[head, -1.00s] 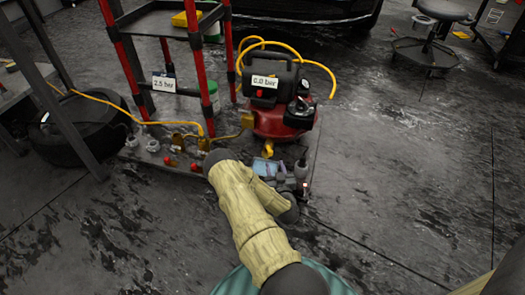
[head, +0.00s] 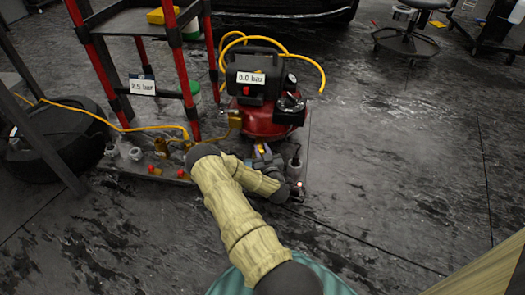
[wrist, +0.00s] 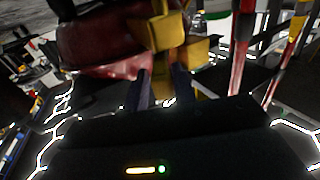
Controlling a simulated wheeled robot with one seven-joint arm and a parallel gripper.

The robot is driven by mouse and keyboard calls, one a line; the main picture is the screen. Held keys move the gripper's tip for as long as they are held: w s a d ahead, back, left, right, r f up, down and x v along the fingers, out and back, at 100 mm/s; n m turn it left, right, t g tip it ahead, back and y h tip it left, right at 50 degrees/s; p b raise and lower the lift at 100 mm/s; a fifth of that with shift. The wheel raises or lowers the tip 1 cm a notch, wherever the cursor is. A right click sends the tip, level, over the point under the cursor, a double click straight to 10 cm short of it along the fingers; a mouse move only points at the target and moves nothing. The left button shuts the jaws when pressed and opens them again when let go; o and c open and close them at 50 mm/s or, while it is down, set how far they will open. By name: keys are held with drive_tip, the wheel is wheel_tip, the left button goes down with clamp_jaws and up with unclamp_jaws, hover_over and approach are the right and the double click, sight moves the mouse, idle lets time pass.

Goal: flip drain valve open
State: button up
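The red compressor (head: 262,122) stands on the floor platform, with a label reading 0.0 bar (head: 250,78). A small yellow part, seemingly the drain valve (head: 260,148), sits low at the tank's front. My gripper (head: 262,158) is right at it, mostly hidden behind my arm. In the wrist view, the two dark fingers (wrist: 162,90) point toward the red tank (wrist: 98,38) and stand apart. A yellow strip (wrist: 158,92) shows between them, below a larger yellow fitting (wrist: 165,28). Whether the fingers touch the yellow part cannot be told.
A red-posted shelf rack (head: 185,75) stands left of the compressor, with a 2.5 bar label (head: 142,85). Small fittings with red knobs (head: 152,168) line the platform. A tire (head: 72,130) lies at left. Yellow hose (head: 318,70) loops behind the compressor.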

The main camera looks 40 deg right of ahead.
drive_tip(key=shift+w+a, duration=0.15)
drive_tip(key=shift+a, duration=0.2)
clamp_jaws()
drive_tip(key=shift+r+p, duration=0.15)
drive_tip(key=shift+p, duration=0.15)
drive_tip(key=h, duration=0.1)
drive_tip(key=m+g+h+p, duration=0.1)
drive_tip(key=m+h, duration=0.1)
drive_tip(key=shift+w+a+g+p, duration=0.2)
drive_tip(key=shift+a+g+p, duration=0.05)
drive_tip(key=shift+g+p, duration=0.15)
drive_tip(key=shift+o, duration=2)
unclamp_jaws()
